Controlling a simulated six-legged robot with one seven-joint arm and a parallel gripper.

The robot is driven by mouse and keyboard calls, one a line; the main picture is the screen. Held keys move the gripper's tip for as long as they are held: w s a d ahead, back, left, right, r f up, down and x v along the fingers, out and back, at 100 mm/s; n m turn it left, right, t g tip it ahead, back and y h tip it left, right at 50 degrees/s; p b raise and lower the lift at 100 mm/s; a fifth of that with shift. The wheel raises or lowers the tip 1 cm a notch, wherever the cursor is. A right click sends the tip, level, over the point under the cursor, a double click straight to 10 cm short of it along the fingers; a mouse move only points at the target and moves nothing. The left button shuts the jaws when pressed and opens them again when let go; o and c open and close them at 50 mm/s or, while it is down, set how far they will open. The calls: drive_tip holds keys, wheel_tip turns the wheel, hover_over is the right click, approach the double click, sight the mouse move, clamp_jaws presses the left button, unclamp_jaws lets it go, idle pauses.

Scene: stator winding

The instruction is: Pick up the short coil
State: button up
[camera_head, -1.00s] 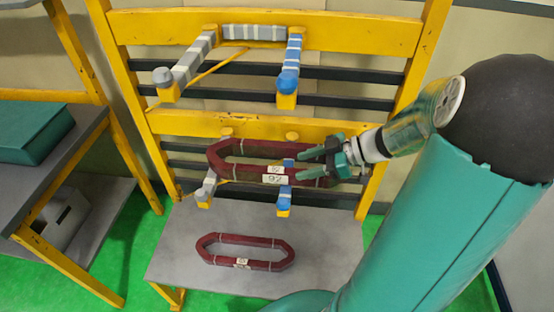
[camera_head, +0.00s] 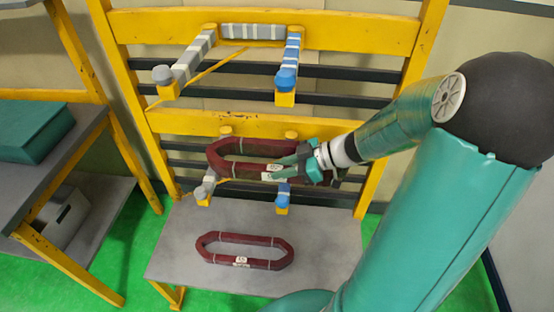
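Two dark red, elongated ring-shaped coils are in view. One coil (camera_head: 222,157) rests on the lower pegs of the yellow rack, with a pale label on its near side. The other coil (camera_head: 215,252) lies flat on the grey tabletop (camera_head: 180,265) below, also labelled, and looks shorter in the picture. My gripper (camera_head: 277,168) is at the right half of the upper coil, pointing left. Its two fingers look apart, near the coil's near side and label. They hide part of the coil, and contact is unclear.
Upper pegs with grey (camera_head: 193,62) and blue (camera_head: 290,60) wrapping stick out from the yellow rack (camera_head: 350,30) above the gripper. A shelf with a teal box (camera_head: 35,132) is at left. The tabletop around the lower coil is clear.

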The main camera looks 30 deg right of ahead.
clamp_jaws()
drive_tip(key=shift+r, duration=0.1)
drive_tip(key=shift+w+r, duration=0.1)
drive_tip(key=shift+r, duration=1.2)
drive_tip(key=s+d, duration=1)
drive_tip(key=d, duration=0.5)
drive_tip(key=shift+r, duration=0.4)
drive_tip(key=shift+s, duration=0.15)
